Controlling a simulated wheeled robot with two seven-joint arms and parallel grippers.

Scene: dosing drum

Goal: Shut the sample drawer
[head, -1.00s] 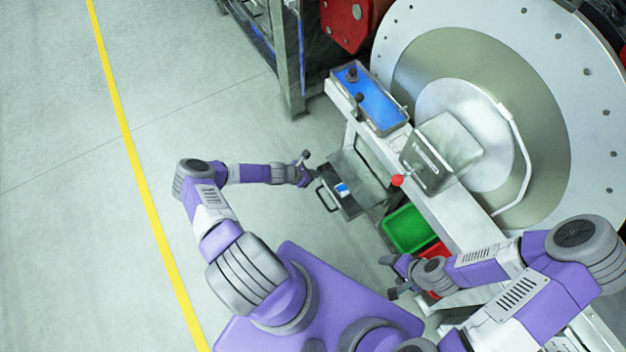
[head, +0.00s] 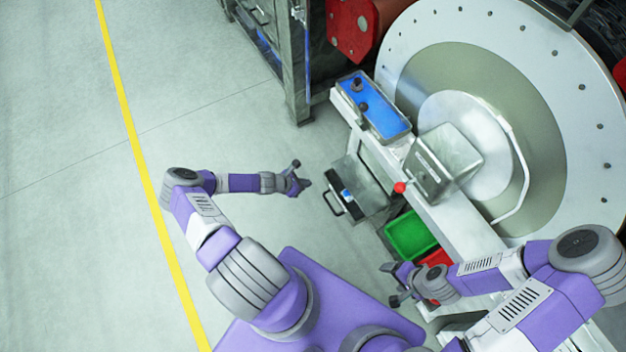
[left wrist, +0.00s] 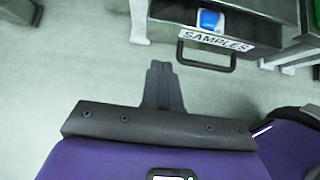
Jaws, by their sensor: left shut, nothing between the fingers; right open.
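The sample drawer (head: 352,205) is a dark tray sticking out from under a grey metal cover on the machine frame, so it stands open. Its black loop handle (head: 333,203) faces left. In the left wrist view the drawer front reads "SAMPLES" (left wrist: 218,41), with the handle (left wrist: 207,67) below it. A blue and white item (head: 346,194) lies inside. My left gripper (head: 306,184) is shut and empty, a short gap left of the handle; its fingers (left wrist: 161,68) also show in the left wrist view. My right gripper (head: 389,283) is open near the bins, touching nothing that I can see.
A green bin (head: 411,236) and a red bin (head: 437,258) sit below the frame, right of the drawer. A blue control panel (head: 373,106) and a red knob (head: 399,187) are above it. A metal rack (head: 297,80) stands behind. The floor left of the drawer is clear.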

